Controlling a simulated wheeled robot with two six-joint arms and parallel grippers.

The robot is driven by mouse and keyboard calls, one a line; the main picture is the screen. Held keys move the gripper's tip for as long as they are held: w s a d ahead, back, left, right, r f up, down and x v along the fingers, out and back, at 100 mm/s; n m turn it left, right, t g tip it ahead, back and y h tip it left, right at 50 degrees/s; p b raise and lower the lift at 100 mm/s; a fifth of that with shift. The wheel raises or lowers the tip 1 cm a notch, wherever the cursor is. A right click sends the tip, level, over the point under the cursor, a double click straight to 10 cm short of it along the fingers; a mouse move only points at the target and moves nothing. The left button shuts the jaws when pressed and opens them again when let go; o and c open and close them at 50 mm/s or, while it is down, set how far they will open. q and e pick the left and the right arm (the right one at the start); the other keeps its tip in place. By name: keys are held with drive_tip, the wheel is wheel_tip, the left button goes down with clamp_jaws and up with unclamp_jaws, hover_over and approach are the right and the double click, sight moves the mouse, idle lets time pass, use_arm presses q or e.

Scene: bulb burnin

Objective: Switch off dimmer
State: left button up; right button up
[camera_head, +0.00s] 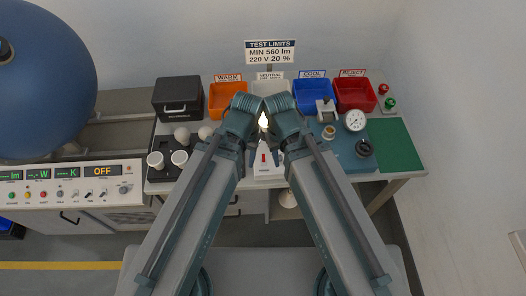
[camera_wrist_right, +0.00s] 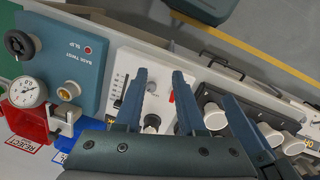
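The dimmer panel is a white box (camera_head: 268,172) on the bench, with a small red part (camera_head: 263,158) on its face. In the right wrist view the white panel (camera_wrist_right: 127,62) shows a scale with dark marks (camera_wrist_right: 119,88). A lit bulb (camera_head: 263,121) glows between my two wrists. My right gripper (camera_wrist_right: 159,72) is open over the panel, its fingers apart and apparently empty. My left gripper (camera_head: 246,140) is beside it over the panel's left side; its fingers are mostly hidden. Whether either gripper touches the panel cannot be told.
A blue "BASE TWIST" unit (camera_wrist_right: 84,48) adjoins the panel. Several white bulbs (camera_head: 181,135) stand in a dark holder at the left. Orange (camera_head: 220,97), blue (camera_head: 311,95) and red (camera_head: 354,93) bins line the back. A green mat (camera_head: 393,146) lies clear at the right.

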wheel_tip(320, 180, up, 4)
drive_tip(key=p, duration=0.4)
drive_tip(key=shift+r, duration=0.15)
clamp_jaws()
drive_tip(key=w+a+f+m+b, duration=0.1)
drive_tip(key=w+a+f+b, duration=0.1)
drive_tip(key=w, duration=0.2)
drive_tip(key=w+a+f+m+g+b, duration=0.1)
drive_tip(key=w+a+f+b, duration=0.1)
drive_tip(key=w, duration=0.2)
drive_tip(key=w+a+f+m+g+y+b, duration=0.1)
drive_tip(key=w+a+f+b, duration=0.1)
drive_tip(key=w, duration=0.3)
drive_tip(key=shift+a, duration=0.1)
